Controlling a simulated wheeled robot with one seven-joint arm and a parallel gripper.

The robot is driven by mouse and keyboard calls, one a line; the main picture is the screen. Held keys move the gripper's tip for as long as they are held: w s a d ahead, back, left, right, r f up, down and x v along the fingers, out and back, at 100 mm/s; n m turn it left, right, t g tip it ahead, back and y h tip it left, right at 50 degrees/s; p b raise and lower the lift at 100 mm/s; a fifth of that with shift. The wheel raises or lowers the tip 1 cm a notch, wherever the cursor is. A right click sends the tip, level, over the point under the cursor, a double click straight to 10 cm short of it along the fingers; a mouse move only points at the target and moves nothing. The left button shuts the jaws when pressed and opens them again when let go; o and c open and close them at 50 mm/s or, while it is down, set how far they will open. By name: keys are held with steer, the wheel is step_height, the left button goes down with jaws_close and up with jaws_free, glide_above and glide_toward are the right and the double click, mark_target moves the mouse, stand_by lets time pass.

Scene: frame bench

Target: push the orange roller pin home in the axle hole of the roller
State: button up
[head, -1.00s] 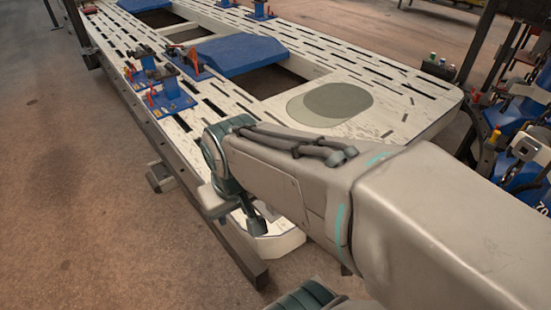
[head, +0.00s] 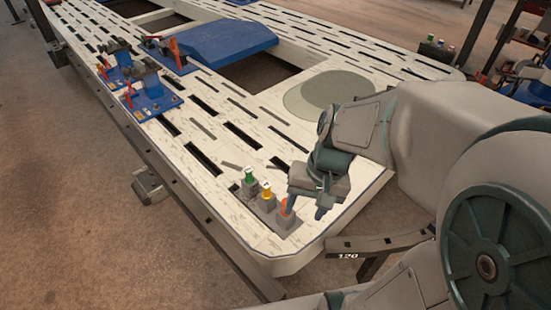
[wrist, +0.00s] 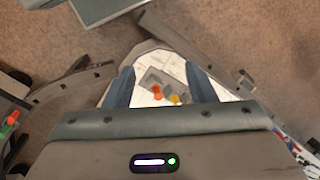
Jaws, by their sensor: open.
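The orange roller pin (head: 286,207) stands upright in a grey block (head: 284,221) at the near corner of the white slotted bench (head: 222,205). How deep it sits cannot be made out, and I cannot tell whether this block is the roller. My gripper (head: 305,205) is open, just right of and close to the pin, its fingers pointing down. In the wrist view my gripper (wrist: 160,82) has its fingers apart, with the orange pin (wrist: 157,91) seen between them. No contact is visible. The axle hole is not visible.
A yellow-topped pin (head: 267,192) and a green-topped pin (head: 249,177) stand in a row behind the orange one. Blue clamp fixtures (head: 150,100) and a blue plate (head: 220,45) are farther back. The bench edge is close to the pins.

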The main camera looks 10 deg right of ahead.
steer(key=w+a+f+m+y+b, duration=0.1)
steer(key=w+f+m+y+b, duration=0.3)
steer(key=f, duration=0.6)
steer(key=w+f+m+y+b, duration=0.2)
steer(key=f+m+y+b, duration=0.4)
steer(key=f, duration=0.3)
steer(key=w+d+f+m+t+h+b, duration=0.1)
steer(key=w+d+f+m+t+b, duration=0.45)
steer(key=f+m+t, duration=0.3)
steer(key=w+d+f+m+t+h+b, duration=0.2)
steer(key=w+d+f+m+t+b, duration=0.2)
steer(key=d+f+m+t, duration=0.45)
steer(key=shift+n+g, duration=0.4)
steer(key=shift+g, duration=0.5)
steer(key=b+x, duration=0.1)
steer(key=x, duration=0.4)
steer(key=s+a+f+b+x, duration=0.1)
steer(key=x, duration=0.3)
steer(key=a+b+x, duration=0.1)
steer(key=x, duration=0.4)
steer(key=shift+a+f, duration=0.3)
steer(key=shift+a, duration=0.15)
steer(key=c, duration=1)
